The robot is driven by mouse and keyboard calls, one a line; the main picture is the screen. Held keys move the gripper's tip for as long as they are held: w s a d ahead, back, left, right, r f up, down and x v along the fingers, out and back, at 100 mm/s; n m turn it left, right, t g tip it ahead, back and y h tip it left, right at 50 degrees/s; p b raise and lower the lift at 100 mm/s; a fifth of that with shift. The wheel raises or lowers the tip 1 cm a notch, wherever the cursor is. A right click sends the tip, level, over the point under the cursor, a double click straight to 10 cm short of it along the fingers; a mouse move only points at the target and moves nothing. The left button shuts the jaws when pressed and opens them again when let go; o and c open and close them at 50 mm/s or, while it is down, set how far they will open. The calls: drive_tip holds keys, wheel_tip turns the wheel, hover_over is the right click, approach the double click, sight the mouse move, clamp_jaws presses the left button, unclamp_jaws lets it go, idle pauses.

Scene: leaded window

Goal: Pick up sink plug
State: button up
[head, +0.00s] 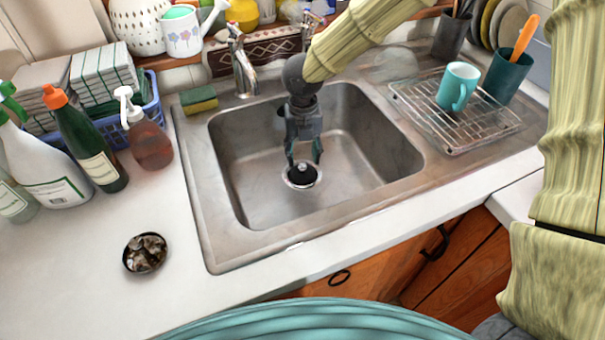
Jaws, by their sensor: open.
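The sink plug (302,174) is a small black disc with a light knob at its top, sitting in the drain at the bottom of the steel sink (250,180). My gripper (304,158) reaches down into the sink from the back, its fingers open and spread. The fingertips are just above the plug, one to each side of its knob in the picture. I cannot tell whether they touch it. Nothing is between the fingers except the view of the plug behind or below them.
The faucet (241,62) stands behind the sink, left of my arm. A sponge (198,99) lies on the back left rim. A wire rack (462,115) with a teal mug (457,87) is at right. Bottles (90,145) and a small dark dish (145,253) stand on the left counter.

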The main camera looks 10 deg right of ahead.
sight(303, 166)
drive_tip(key=shift+f, duration=2.75)
drive_tip(key=shift+a, duration=0.1)
clamp_jaws()
